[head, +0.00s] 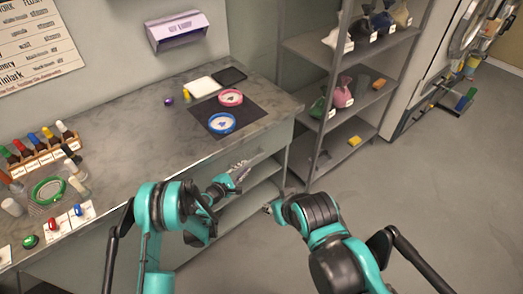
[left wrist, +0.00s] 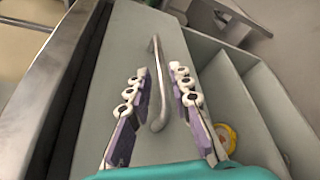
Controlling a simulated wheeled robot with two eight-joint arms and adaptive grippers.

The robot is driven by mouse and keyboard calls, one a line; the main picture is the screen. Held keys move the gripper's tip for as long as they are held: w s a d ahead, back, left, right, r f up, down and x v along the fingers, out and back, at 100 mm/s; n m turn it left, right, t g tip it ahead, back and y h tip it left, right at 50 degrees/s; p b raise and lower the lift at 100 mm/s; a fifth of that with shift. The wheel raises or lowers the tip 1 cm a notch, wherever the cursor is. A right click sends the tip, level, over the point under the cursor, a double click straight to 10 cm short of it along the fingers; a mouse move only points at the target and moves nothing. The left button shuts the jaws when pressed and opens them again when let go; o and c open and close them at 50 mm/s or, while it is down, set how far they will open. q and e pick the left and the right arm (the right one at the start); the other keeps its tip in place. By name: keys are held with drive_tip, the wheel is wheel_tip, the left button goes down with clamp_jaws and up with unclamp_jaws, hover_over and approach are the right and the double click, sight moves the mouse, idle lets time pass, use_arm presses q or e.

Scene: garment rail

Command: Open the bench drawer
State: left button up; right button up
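The bench drawer has a grey front panel (left wrist: 128,42) with a metal bar handle (left wrist: 156,85), both seen in the left wrist view. My left gripper (left wrist: 160,75) is open, with one purple-padded finger on each side of the handle and a visible gap to it. In the head view my left gripper (head: 234,179) is at the bench's front, below the worktop edge, and hides the handle there. A dark strip lies between the worktop edge and the drawer front. My right arm reaches forward in the head view; its fingers cannot be made out.
The bench worktop (head: 140,130) carries blue and pink rings on a dark mat and several bottles at left. Open compartments (left wrist: 215,85) beside the drawer front hold a yellow round thing (left wrist: 228,137). A shelf rack (head: 300,45) stands right of the bench. Floor (head: 430,180) at right is clear.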

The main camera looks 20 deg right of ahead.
sight(251, 161)
use_arm(q)
drive_tip(key=shift+w+d, duration=0.1)
drive_tip(key=shift+d, duration=0.1)
drive_tip(key=b+x, duration=0.2)
drive_tip(key=x, duration=0.4)
drive_tip(key=shift+f, duration=0.1)
drive_tip(key=shift+w+d, duration=0.5)
drive_tip(key=shift+w, duration=0.05)
clamp_jaws()
